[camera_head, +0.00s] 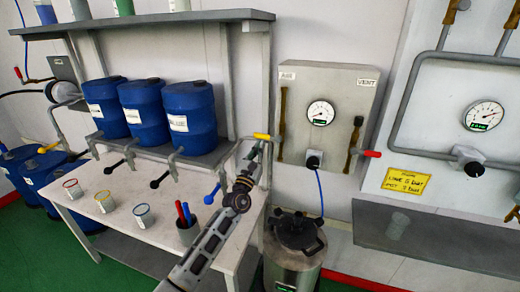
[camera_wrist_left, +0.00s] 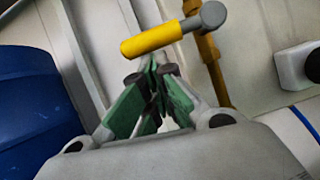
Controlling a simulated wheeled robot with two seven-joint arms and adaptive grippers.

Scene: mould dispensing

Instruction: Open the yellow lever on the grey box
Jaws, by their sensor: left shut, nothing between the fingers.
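The grey box (camera_head: 342,90) hangs on the wall, with a round gauge and the labels "AIR" and "VENT". Its yellow lever (camera_head: 262,137) is at the lower left and points left, roughly level, from a brown pipe. In the left wrist view the yellow lever (camera_wrist_left: 152,39) crosses just beyond the fingertips, its free end to the left. My left gripper (camera_head: 253,153) is just below the lever, its green-padded fingers (camera_wrist_left: 156,70) together and empty. I cannot tell if they touch the lever. My right gripper is not in view.
A red lever (camera_head: 369,153) is at the box's lower right, and a black knob (camera_head: 313,160) is between. Blue drums (camera_head: 190,110) stand on a shelf at left. Below are a table with cups and a metal pot (camera_head: 292,250). A panel with another gauge is at right.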

